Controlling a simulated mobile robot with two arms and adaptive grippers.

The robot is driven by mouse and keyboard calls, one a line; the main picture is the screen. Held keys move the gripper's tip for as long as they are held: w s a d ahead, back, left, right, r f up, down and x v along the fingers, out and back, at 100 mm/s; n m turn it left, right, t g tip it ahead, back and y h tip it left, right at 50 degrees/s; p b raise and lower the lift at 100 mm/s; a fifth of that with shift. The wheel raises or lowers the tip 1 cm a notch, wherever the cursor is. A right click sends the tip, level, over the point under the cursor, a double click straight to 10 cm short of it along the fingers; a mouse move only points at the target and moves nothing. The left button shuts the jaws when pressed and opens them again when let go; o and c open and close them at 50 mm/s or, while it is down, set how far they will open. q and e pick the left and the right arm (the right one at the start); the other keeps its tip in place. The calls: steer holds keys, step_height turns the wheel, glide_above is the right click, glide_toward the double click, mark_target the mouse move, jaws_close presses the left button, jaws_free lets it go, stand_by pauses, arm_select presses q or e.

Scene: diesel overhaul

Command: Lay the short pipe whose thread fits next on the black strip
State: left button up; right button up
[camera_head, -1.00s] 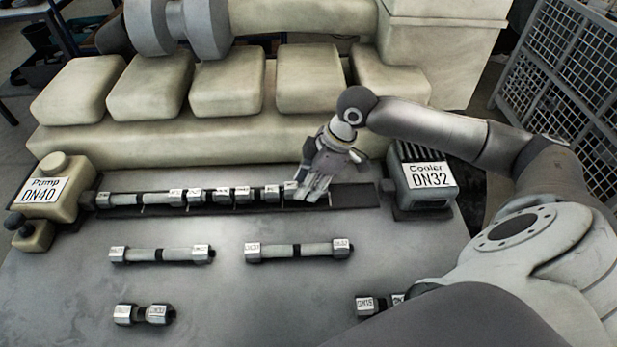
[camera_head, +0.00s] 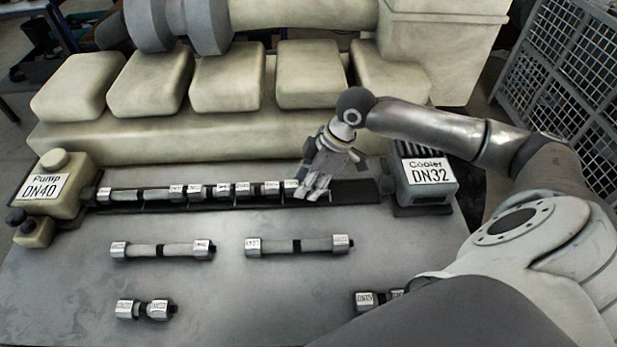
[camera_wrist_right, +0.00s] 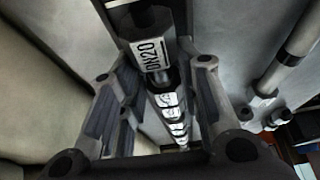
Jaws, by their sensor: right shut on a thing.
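The black strip (camera_head: 352,193) runs between the pump (camera_head: 62,196) marked DN40 and the cooler (camera_head: 435,189) marked DN32. A row of pipes with silver ends (camera_head: 207,192) lies along it from the pump side. My right gripper (camera_head: 316,192) is over the strip at the row's cooler-side end. In the right wrist view it is shut on a short pipe (camera_wrist_right: 146,50), whose near silver end reads DN20. The held pipe is in line with the row. Whether it touches the strip or its neighbour is hidden by the fingers. My left gripper is not in view.
Two longer pipes, one at left (camera_head: 165,251) and one at middle (camera_head: 300,245), lie on the grey table. A short pipe (camera_head: 146,309) lies at front left. Another pipe (camera_head: 366,301) is partly hidden by my right arm. The cream engine block (camera_head: 200,143) stands behind the strip.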

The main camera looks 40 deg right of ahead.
stand_by(0.8)
steer(key=o, duration=1.3)
steer(key=shift+c, duration=0.2)
steer(key=v, duration=1.2)
steer(key=shift+f, duration=0.1)
